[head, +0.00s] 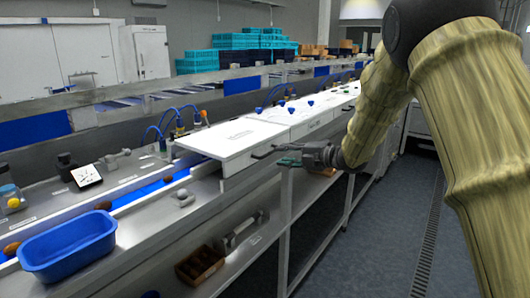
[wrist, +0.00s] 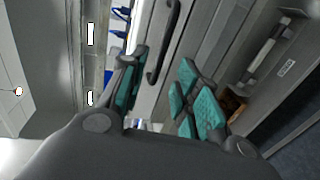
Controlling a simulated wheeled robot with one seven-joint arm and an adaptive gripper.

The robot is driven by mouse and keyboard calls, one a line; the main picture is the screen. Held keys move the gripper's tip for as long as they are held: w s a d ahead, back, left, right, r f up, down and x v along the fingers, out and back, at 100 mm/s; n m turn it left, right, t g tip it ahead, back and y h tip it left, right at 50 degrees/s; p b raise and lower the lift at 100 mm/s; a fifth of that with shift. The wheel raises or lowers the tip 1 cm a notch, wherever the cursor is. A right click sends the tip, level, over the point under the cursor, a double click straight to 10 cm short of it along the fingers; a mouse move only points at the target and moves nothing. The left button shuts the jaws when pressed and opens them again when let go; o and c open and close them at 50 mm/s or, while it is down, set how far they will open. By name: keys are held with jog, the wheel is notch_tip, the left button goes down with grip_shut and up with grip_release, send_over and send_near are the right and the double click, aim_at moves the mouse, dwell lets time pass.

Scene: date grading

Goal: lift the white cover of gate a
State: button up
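The white cover (head: 225,139) of the nearest gate lies flat and closed over the conveyor line in the head view; its printed label is too small to read. A dark bar handle (head: 263,153) sits on its front face. It also shows in the wrist view as a dark handle (wrist: 164,42) on a pale panel. My gripper (head: 284,157) is just right of the handle in the head view. In the wrist view my gripper (wrist: 163,75) has its teal-padded fingers spread, with the handle's near end showing between them. Contact with the handle cannot be told.
More white covers (head: 310,108) continue along the line behind. A blue tub (head: 68,247) stands on the steel bench at front left. A lower shelf holds a wooden box (head: 200,265) and a metal fixture (head: 240,232). The floor aisle (head: 400,230) on the right is clear.

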aim_at(270, 154)
jog(key=p+x, duration=0.2)
jog(key=x, duration=0.5)
jog(key=shift+w+a, duration=0.1)
jog(key=shift+a, duration=0.05)
jog(key=shift+c, duration=0.2)
grip_shut()
